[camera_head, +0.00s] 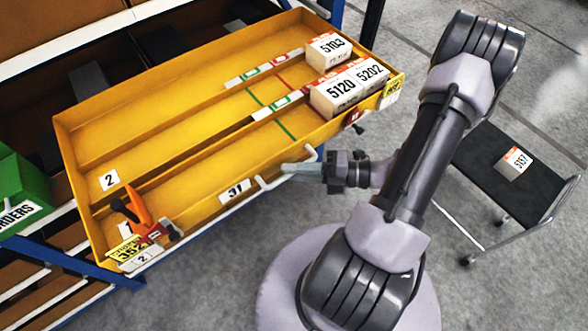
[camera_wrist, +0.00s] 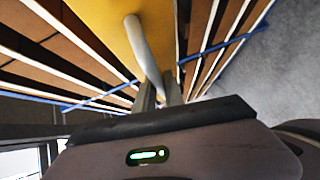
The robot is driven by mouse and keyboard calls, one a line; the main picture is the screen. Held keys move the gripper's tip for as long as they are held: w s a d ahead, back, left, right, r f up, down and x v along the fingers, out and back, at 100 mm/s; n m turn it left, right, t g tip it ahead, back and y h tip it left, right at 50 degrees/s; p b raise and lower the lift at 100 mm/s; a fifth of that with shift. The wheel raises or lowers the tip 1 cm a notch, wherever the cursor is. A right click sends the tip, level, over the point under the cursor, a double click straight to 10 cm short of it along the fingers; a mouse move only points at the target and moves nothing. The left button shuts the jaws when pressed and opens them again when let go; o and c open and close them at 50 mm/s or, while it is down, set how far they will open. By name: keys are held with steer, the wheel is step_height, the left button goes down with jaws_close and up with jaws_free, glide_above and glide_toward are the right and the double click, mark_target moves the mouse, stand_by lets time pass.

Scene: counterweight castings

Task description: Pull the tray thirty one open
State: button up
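The yellow tray (camera_head: 200,150) marked 31 (camera_head: 235,191) stands out of the rack over the floor, with its inside in view. It has a pale bar handle (camera_head: 268,184) on its front wall. My gripper (camera_head: 290,169) is at the handle in the head view. In the wrist view the handle (camera_wrist: 143,48) runs down between the two fingers of my gripper (camera_wrist: 161,92), which look closed on it. The tray's yellow front (camera_wrist: 104,28) is beyond it.
White boxes marked 5103 (camera_head: 329,49), 5120 (camera_head: 336,93) and 5202 (camera_head: 370,74) lie at the tray's right end. An orange-handled tool (camera_head: 133,207) is at its left end. A green bin (camera_head: 20,190) is left.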

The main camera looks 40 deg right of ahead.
steer(key=o, duration=0.3)
steer(key=p+v, duration=0.2)
steer(key=v, duration=1.5)
steer(key=shift+s+d, duration=0.1)
steer(key=shift+d, duration=0.1)
